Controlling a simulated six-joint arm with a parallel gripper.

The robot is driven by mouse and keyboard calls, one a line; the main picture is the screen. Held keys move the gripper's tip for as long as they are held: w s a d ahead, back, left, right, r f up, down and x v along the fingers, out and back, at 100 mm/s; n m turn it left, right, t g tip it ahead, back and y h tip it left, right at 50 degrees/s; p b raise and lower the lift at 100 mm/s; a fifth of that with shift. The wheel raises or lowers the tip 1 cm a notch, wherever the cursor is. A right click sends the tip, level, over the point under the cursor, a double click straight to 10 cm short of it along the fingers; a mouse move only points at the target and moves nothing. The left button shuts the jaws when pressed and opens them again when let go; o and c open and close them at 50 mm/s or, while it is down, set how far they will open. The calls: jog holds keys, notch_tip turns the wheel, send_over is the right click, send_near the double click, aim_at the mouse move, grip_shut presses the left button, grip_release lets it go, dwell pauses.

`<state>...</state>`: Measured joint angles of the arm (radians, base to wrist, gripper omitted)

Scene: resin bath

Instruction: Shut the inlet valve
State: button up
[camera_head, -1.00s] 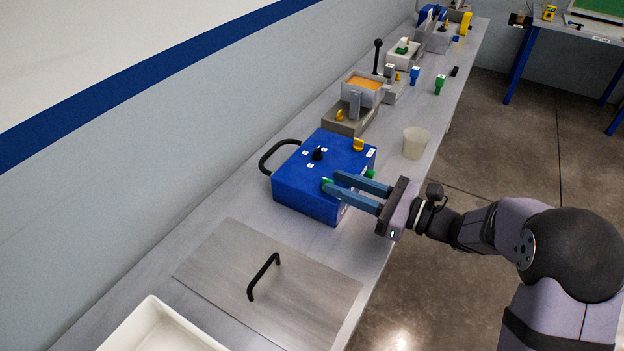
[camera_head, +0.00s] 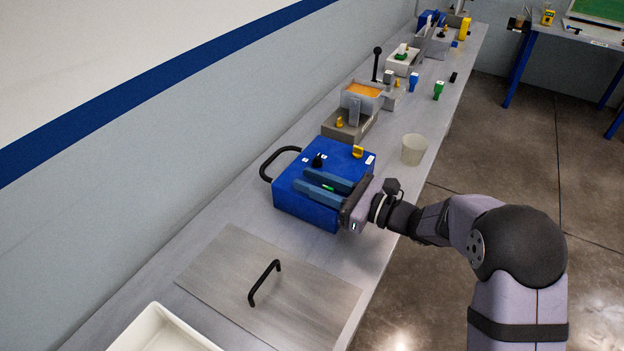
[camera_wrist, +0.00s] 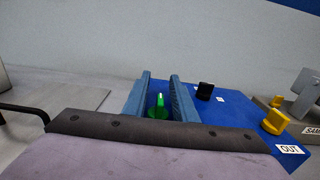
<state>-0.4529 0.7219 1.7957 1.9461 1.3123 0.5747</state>
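A blue box (camera_head: 313,206) with a black carry handle stands on the bench. On its top are a green valve handle (camera_head: 328,187), a yellow handle (camera_head: 358,152) and a black knob (camera_head: 318,160). In the wrist view the yellow handle (camera_wrist: 275,121) has a label reading OUT (camera_wrist: 290,149). No label shows by the green handle (camera_wrist: 158,107). My gripper (camera_head: 302,180) reaches over the box top from the right. Its two blue fingers are apart, one on each side of the green handle, with a narrow gap visible. My gripper's body hides part of the box's right side.
A steel lid plate (camera_head: 230,266) with a black handle (camera_head: 264,282) lies in front of the box. A translucent cup (camera_head: 414,149) stands right of it. Behind is a grey device with an orange-filled tray (camera_head: 364,91). A white tray (camera_head: 160,330) sits nearest.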

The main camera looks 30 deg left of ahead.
jog(key=shift+c, duration=0.3)
grip_shut()
jog(key=shift+g, duration=0.3)
jog(key=shift+s+n+g, duration=0.25)
jog(key=shift+n+g, duration=0.55)
jog(key=shift+g, duration=0.2)
jog(key=shift+o, duration=0.3)
grip_release()
